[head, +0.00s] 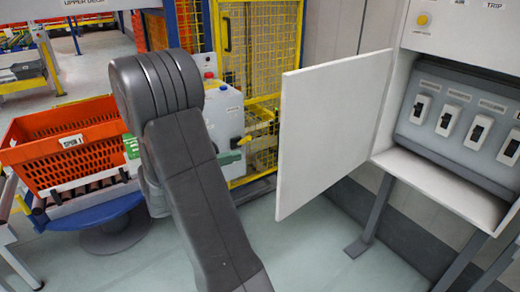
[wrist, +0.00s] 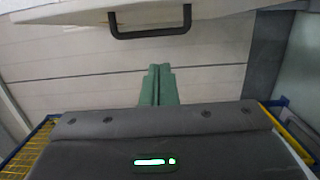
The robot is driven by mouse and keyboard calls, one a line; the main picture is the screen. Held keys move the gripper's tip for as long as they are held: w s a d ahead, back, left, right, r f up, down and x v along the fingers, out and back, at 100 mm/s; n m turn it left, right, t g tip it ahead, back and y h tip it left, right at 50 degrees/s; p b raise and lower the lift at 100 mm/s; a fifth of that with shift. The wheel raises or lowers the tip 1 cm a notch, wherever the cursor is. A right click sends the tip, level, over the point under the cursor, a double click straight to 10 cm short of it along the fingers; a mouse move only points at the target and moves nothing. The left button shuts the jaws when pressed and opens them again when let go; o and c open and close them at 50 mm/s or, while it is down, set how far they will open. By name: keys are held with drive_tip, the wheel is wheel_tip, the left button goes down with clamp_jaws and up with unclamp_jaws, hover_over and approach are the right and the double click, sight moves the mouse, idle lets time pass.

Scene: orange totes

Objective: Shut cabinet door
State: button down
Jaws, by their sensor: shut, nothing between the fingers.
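The cabinet door (head: 335,130) is a white panel that stands wide open on the left side of the cabinet (head: 440,185) in the head view. The cabinet's inside, with several switches, is uncovered. In the wrist view a black handle (wrist: 150,33) sits on a pale panel (wrist: 60,12) at the top, which looks like the door. My gripper (wrist: 159,70) has green fingers that are shut and empty. They point toward the panel, below the handle in the picture, with no contact visible. In the head view my arm covers much of the middle, left of the door.
An orange tote (head: 65,145) stands on a roller stand at the left. A yellow mesh fence (head: 250,50) is behind my arm. A grey cabinet leg (head: 370,215) stands below the door. Pale floor (head: 320,250) is clear in front.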

drive_tip(key=w+d+p, duration=0.1)
drive_tip(key=d, duration=1)
drive_tip(key=shift+w+d, duration=0.25)
drive_tip(key=shift+w, duration=0.05)
drive_tip(key=shift+s, duration=0.1)
